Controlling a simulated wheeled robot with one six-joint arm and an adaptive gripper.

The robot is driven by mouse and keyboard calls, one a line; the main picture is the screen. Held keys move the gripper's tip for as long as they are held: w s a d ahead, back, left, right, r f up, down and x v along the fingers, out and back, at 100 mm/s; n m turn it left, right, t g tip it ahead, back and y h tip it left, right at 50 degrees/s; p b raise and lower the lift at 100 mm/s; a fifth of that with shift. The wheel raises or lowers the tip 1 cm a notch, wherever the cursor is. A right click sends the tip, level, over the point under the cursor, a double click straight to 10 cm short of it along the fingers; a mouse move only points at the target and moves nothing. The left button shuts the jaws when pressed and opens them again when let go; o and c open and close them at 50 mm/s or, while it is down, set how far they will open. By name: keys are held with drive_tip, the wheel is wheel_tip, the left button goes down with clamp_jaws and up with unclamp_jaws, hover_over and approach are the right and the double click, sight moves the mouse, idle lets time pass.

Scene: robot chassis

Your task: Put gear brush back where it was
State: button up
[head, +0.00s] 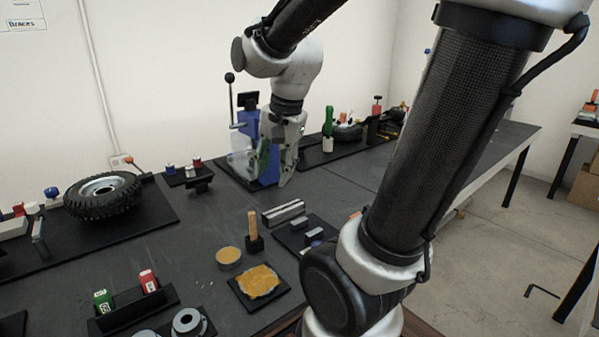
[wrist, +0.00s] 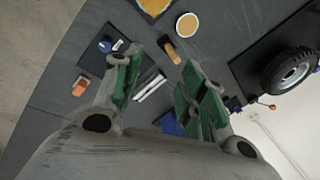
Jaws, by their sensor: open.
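A wooden-handled piece, likely the gear brush (head: 252,226), stands upright in a small black holder (head: 254,244) on the dark table, right behind the yellow-smeared plate. Its lower end is hidden in the holder. It also shows in the wrist view (wrist: 172,53), beyond my fingers and apart from them. My gripper (head: 278,172) is open, pointing down in front of the blue lever device at the back of the table. In the wrist view my gripper (wrist: 160,88) has its green finger pads spread, with nothing held between them.
A yellow-smeared plate (head: 259,282) and a round yellow-topped tin (head: 229,256) lie near the brush. Metal bars (head: 284,212) lie to its right. A blue lever device (head: 246,140) stands close behind my gripper. A tyre (head: 102,196) lies left. Bare tabletop lies between.

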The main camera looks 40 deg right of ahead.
drive_tip(key=s+r+n+t, duration=0.1)
drive_tip(key=s+r+n, duration=0.1)
drive_tip(key=s+n, duration=0.7)
drive_tip(key=n, duration=0.3)
drive_tip(key=shift+s+d+r+h, duration=0.25)
drive_tip(key=shift+d+r+h, duration=0.05)
drive_tip(key=shift+r, duration=0.05)
